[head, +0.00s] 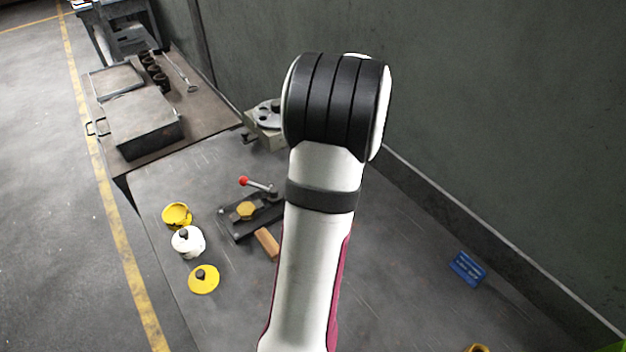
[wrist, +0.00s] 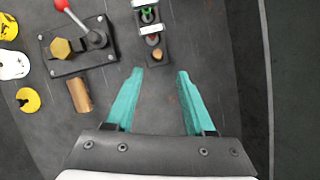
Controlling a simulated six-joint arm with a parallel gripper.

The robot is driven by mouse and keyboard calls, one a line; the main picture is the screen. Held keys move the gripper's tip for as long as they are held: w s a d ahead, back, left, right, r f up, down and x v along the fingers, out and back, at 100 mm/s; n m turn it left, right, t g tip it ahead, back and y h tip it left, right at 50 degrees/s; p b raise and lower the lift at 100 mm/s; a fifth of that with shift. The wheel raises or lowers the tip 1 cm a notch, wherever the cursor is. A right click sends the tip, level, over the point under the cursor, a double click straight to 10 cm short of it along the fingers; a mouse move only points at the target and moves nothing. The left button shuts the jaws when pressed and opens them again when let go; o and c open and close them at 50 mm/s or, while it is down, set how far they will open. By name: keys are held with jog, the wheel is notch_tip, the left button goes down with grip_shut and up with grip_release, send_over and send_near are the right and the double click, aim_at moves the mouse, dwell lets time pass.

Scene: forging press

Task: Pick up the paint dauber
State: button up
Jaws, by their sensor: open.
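I cannot tell for sure which thing is the paint dauber. A white round pot with a dark knob (head: 187,242) stands on the dark bench; it shows partly at the left edge of the wrist view (wrist: 14,65). A yellow disc with a dark knob (head: 204,279) lies just nearer, also in the wrist view (wrist: 28,99). A yellow open pot (head: 177,214) is just beyond. My gripper (wrist: 160,72) is open with teal fingers, nothing between them, well right of these. My own arm hides it in the head view.
A black fixture with a red-knobbed lever (head: 247,215) and a wooden block (head: 267,242) lie between the pots and my arm. A dark rack of small parts (wrist: 151,30) is just beyond my fingertips. A blue item (head: 467,268) lies right, near the wall.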

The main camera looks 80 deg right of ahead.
jog(key=x, duration=1)
jog(key=shift+w+f, duration=0.15)
jog(key=shift+w, duration=0.15)
grip_shut()
